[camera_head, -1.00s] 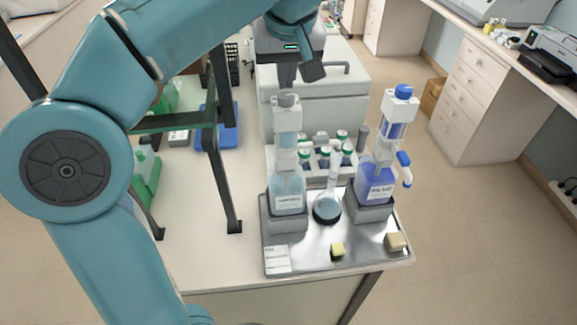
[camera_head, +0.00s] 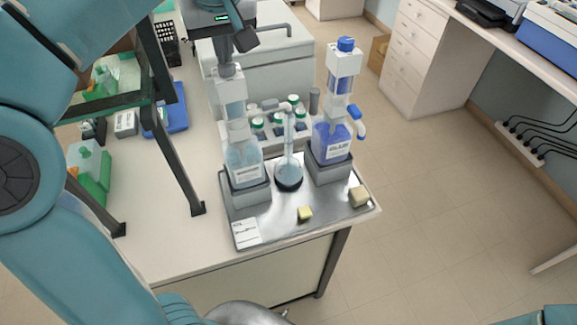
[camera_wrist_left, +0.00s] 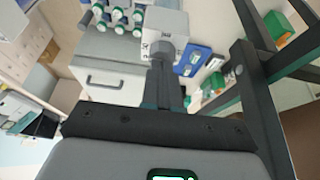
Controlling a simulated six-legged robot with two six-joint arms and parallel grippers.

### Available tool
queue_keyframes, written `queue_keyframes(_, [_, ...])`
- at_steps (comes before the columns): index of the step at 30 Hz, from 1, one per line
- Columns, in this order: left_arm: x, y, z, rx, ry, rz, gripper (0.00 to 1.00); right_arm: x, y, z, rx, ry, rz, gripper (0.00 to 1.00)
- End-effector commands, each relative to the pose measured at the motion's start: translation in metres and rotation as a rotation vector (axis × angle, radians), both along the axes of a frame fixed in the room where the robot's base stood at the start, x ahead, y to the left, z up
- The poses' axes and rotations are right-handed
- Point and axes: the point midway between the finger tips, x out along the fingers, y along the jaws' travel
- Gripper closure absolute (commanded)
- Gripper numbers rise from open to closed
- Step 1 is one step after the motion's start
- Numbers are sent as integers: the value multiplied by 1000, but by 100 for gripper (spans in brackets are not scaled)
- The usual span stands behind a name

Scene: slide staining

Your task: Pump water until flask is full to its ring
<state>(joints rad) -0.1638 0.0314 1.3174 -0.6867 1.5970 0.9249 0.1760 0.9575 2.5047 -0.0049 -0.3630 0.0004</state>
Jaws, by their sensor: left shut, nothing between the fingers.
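The water dispenser (camera_head: 243,165) is a clear bottle of pale blue liquid with a pump column and grey cap (camera_head: 227,71). It stands on a grey block on the tray (camera_head: 268,215). The round flask (camera_head: 289,172) stands upright to its right, with pale liquid in its bulb. Its ring and exact level are too small to tell. The pump's spout (camera_head: 270,104) reaches to the flask's mouth. My left gripper (camera_head: 226,58) is shut and empty, pointing down right over the cap; contact cannot be told. In the left wrist view its fingers (camera_wrist_left: 166,75) overlap the pump top (camera_wrist_left: 165,48). My right gripper is not in view.
A blue-liquid dispenser (camera_head: 333,140) stands right of the flask. Green-capped bottles (camera_head: 278,122) in a rack are behind. A dark-legged shelf frame (camera_head: 170,110) stands left, near my left arm.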

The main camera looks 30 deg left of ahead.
Motion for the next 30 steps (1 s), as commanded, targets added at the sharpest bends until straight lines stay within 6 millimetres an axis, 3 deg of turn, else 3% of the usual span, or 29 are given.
queue_keyframes(30, [-1,0,-37,-1,8,0,100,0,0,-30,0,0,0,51])
